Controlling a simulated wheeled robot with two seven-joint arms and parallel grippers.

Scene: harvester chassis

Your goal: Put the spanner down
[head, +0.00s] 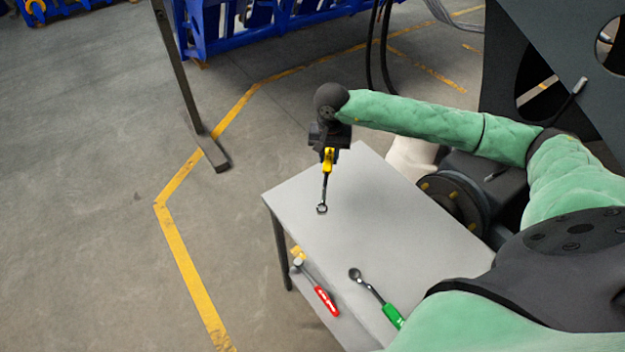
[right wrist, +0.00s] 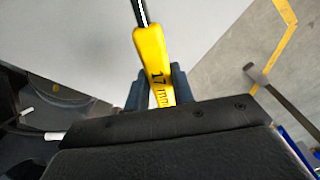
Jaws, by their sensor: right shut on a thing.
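The spanner (head: 325,190) has a yellow handle and a dark shaft with a ring end. My right gripper (head: 329,153) is shut on its yellow handle, and the spanner hangs down, ring end lowest, over the grey table (head: 375,200). Whether the ring end touches the tabletop I cannot tell. In the right wrist view the yellow handle of the spanner (right wrist: 152,60), marked 17 mm, sits between the dark fingers of my right gripper (right wrist: 158,88). My left gripper is not in view.
A green-handled ratchet (head: 375,297) lies near the table's front. The table's middle is clear. A dark post (head: 180,80) stands on the floor behind, and blue frames (head: 260,30) stand further back.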

